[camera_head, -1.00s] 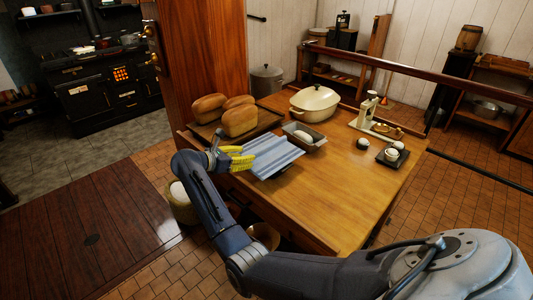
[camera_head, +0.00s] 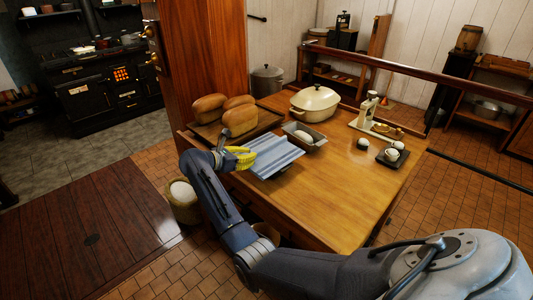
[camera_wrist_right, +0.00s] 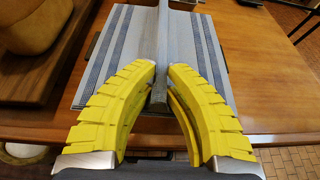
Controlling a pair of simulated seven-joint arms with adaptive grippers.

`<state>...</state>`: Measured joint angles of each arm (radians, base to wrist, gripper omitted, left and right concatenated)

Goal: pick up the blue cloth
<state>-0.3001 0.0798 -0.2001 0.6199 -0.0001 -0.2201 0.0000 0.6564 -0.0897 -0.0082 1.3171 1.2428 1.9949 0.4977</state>
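The blue cloth (camera_head: 274,155), pale blue with darker stripes, lies on the wooden table near its left front edge. My right gripper (camera_head: 240,157), with yellow fingers, is at the cloth's left side in the head view. In the right wrist view, the fingertips (camera_wrist_right: 163,72) close from both sides on a raised ridge in the middle of the cloth (camera_wrist_right: 112,50). The rest of the cloth still lies spread on the table. My left gripper is not in view.
A board with several bread loaves (camera_head: 240,120) stands behind and left of the cloth. A loaf tin (camera_head: 313,140) is close on its right. A cream lidded pot (camera_head: 315,103), a scale (camera_head: 368,112) and a dark tray (camera_head: 383,157) stand farther off. The table's right front is clear.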

